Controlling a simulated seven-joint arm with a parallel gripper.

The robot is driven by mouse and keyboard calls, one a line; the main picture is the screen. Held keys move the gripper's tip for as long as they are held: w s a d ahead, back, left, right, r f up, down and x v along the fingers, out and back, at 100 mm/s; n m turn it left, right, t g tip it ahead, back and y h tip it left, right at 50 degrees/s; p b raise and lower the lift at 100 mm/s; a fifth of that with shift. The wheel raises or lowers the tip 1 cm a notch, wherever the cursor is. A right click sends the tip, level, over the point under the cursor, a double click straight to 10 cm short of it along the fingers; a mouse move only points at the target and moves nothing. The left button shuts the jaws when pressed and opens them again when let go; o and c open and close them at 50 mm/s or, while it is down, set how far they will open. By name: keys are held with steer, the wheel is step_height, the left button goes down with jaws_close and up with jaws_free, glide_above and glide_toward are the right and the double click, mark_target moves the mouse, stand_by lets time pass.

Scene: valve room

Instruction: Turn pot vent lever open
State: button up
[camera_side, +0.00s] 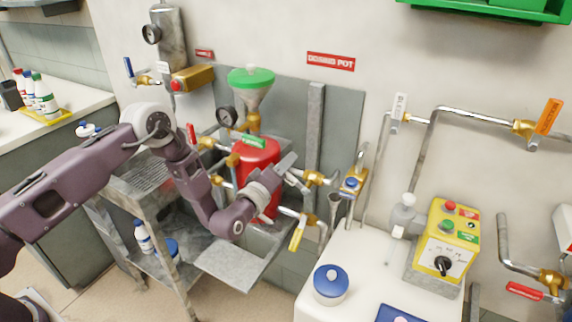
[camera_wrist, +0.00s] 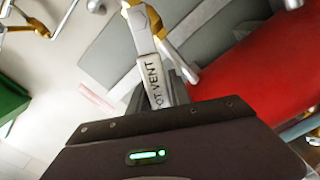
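The pot vent lever (camera_wrist: 155,80) is a light grey handle in the wrist view, with "OT VENT" readable in dark letters. It runs down from a brass valve (camera_wrist: 145,22) to the edge of my gripper's dark housing, which hides its lower end. My gripper (camera_side: 275,178) is in front of the red pot (camera_side: 257,155) in the side view, close to a brass valve (camera_side: 315,178) on its right. The fingertips cannot be made out clearly in either view, so whether they touch or hold the lever is unclear.
A green-topped funnel (camera_side: 251,82) stands above the pot. Other valves surround it, including a yellow lever (camera_side: 297,235) below right and a blue-capped valve (camera_side: 351,185). A white bench with a blue-lidded jar (camera_side: 331,285) and a yellow control box (camera_side: 446,245) stands at right.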

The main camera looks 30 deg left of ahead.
steer(key=shift+o, duration=1.3)
steer(key=d+r+m, duration=0.4)
steer(key=d+m, duration=0.3)
steer(key=m, duration=0.5)
steer(key=s, duration=0.6)
steer(key=s+a+r+g+h, duration=0.1)
steer(key=s+r, duration=0.1)
steer(key=r, duration=1)
steer(key=s+a+r+g, duration=0.1)
steer(key=s+r, duration=0.1)
steer(key=r, duration=1)
steer(key=shift+s+m+g+h, duration=0.3)
steer(key=shift+s+g+h, duration=0.1)
steer(key=shift+c, duration=0.2)
